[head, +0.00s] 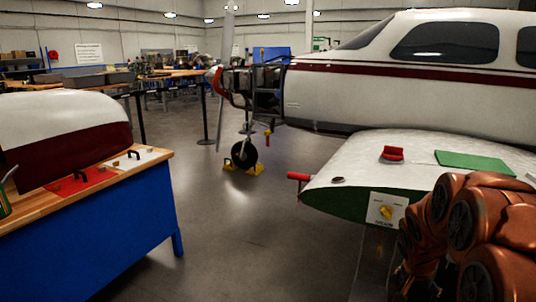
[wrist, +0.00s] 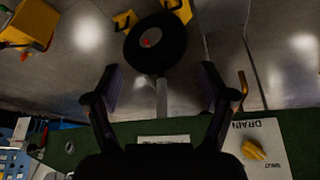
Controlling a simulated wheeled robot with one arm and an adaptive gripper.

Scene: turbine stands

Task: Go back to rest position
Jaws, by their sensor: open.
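My gripper (wrist: 160,88) is open in the wrist view, its two dark fingers wide apart. No held object shows between them. The gripper's fingers are hidden in the head view, where my copper arm fills the lower right corner. In the wrist view a dark wheel (wrist: 157,44) lies beyond the fingertips. A white drain placard (wrist: 262,132) with a yellow knob (wrist: 254,150) is at the lower right, apart from the right finger. The same placard (head: 376,216) and knob (head: 386,212) show on the wing's end in the head view, close beside my arm.
The white wing (head: 345,170) carries a red item (head: 392,154) and a green mat (head: 470,161). A red rod (head: 298,177) projects from its edge. A blue workbench (head: 110,240) holds a white-and-red cowling (head: 70,125). The floor (head: 235,235) between bench and wing is clear.

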